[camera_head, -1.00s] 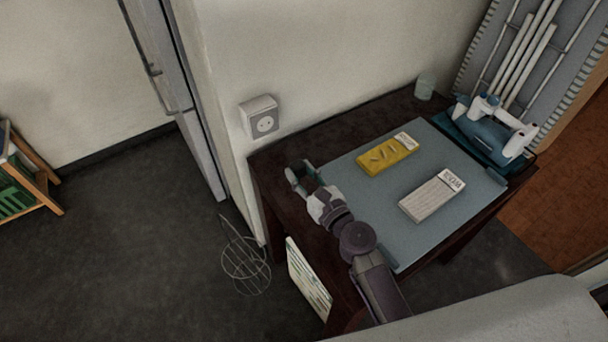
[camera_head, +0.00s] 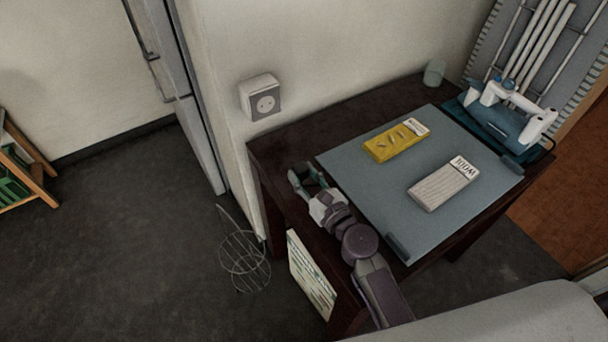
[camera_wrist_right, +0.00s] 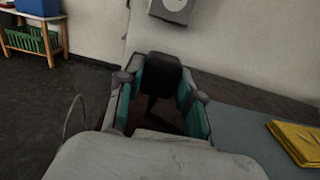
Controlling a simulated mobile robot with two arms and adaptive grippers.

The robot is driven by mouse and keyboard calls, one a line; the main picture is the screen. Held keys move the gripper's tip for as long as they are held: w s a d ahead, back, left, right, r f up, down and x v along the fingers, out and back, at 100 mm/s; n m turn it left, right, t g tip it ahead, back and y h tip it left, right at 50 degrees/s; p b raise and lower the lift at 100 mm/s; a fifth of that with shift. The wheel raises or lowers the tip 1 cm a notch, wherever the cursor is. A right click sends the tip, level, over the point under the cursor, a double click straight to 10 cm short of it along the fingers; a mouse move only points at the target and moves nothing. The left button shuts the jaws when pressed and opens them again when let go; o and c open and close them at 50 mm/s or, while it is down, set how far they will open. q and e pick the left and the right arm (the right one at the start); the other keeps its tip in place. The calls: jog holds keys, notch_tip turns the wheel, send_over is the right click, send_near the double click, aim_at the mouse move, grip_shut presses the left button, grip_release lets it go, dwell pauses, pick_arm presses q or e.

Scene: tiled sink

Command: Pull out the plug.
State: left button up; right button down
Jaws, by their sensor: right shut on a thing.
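The grey-white wall socket (camera_head: 265,101) is fixed to the wall left of the table, and its face shows bare holes. Its lower part also shows at the top of the right wrist view (camera_wrist_right: 174,8). My right gripper (camera_head: 306,178) is over the table's left edge, below and apart from the socket. In the right wrist view my right gripper (camera_wrist_right: 158,88) is shut on a black plug (camera_wrist_right: 153,74), held between its teal pads. A dark stem or cord shows under the plug. My left gripper is not in view.
A wire basket (camera_head: 245,262) stands on the floor.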

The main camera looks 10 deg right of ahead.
jog(key=c, duration=0.7)
grip_release()
jog(key=shift+o, duration=0.2)
jog(key=shift+s+d, duration=0.1)
jog(key=shift+s, duration=0.15)
jog(key=v, duration=1.1)
jog(key=shift+s+r, duration=0.1)
jog(key=shift+s, duration=0.15)
jog(key=shift+d, duration=0.1)
